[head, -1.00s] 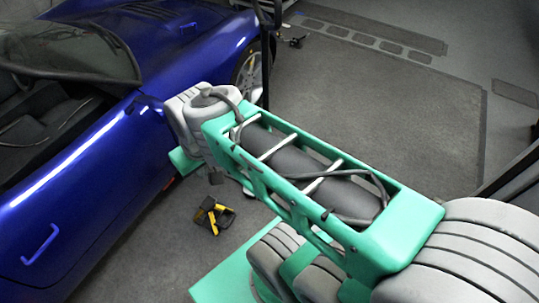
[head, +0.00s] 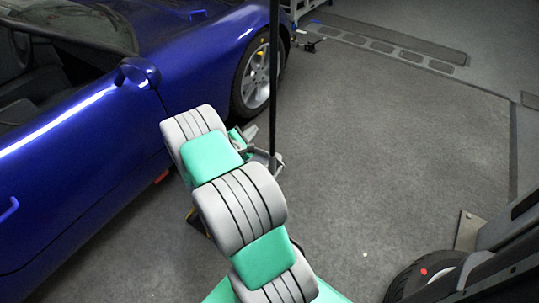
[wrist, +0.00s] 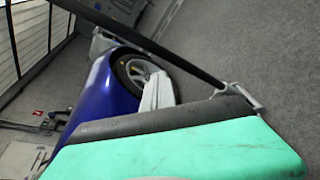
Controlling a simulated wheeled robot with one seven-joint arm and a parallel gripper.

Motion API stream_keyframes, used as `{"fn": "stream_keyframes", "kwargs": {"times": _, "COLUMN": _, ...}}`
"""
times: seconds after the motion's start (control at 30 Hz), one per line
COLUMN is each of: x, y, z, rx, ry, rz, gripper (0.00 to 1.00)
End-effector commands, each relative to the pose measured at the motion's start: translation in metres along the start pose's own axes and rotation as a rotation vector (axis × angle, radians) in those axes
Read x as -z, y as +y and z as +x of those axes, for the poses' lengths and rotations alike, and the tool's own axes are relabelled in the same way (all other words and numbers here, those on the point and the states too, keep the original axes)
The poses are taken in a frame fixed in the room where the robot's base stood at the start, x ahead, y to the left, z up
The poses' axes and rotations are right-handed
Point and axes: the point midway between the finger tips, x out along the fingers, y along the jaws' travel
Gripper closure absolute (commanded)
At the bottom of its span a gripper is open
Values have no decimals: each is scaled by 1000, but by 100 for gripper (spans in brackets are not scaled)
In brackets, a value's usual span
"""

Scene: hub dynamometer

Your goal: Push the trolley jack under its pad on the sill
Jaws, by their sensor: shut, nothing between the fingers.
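The trolley jack (head: 269,160) shows only as a grey end piece on the floor beside the blue car, with its tall black handle (head: 274,75) standing upright. My arm hides the rest of its body. In the wrist view the black handle (wrist: 150,45) runs slantwise down to a grey fork-like bracket. My gripper (head: 249,141) is close to the handle's foot, largely behind my arm; it is shut and empty. I cannot tell whether it touches the jack. A small orange-red patch (head: 162,176), possibly the pad, shows low under the car's sill (head: 110,220).
The blue car fills the left, its front wheel (head: 257,75) just behind the handle. A yellow and black object (head: 196,220) lies on the floor, mostly hidden by my arm. A dark tyre (head: 425,277) is at the lower right. The grey floor (head: 390,150) right of the handle is clear.

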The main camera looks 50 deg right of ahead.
Motion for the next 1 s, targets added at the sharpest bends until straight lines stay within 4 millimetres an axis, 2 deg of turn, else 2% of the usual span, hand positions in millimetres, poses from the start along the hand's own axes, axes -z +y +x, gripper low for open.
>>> {"fn": "stream_keyframes", "kwargs": {"times": 0.03, "x": 30, "y": -57, "z": 22, "rx": -55, "ry": -44, "rz": -192, "gripper": 100}}
{"fn": "stream_keyframes", "kwargs": {"times": 0.13, "x": 53, "y": -104, "z": 33, "rx": -168, "ry": -110, "rz": -526, "gripper": 100}}
{"fn": "stream_keyframes", "kwargs": {"times": 0.23, "x": 67, "y": -130, "z": 33, "rx": -238, "ry": -143, "rz": -736, "gripper": 100}}
{"fn": "stream_keyframes", "kwargs": {"times": 0.33, "x": 72, "y": -136, "z": 31, "rx": -269, "ry": -155, "rz": -820, "gripper": 100}}
{"fn": "stream_keyframes", "kwargs": {"times": 0.57, "x": 71, "y": -131, "z": 42, "rx": -270, "ry": -155, "rz": -828, "gripper": 100}}
{"fn": "stream_keyframes", "kwargs": {"times": 0.93, "x": 69, "y": -120, "z": 78, "rx": -268, "ry": -155, "rz": -823, "gripper": 100}}
{"fn": "stream_keyframes", "kwargs": {"times": 1.0, "x": 68, "y": -116, "z": 95, "rx": -267, "ry": -158, "rz": -818, "gripper": 100}}
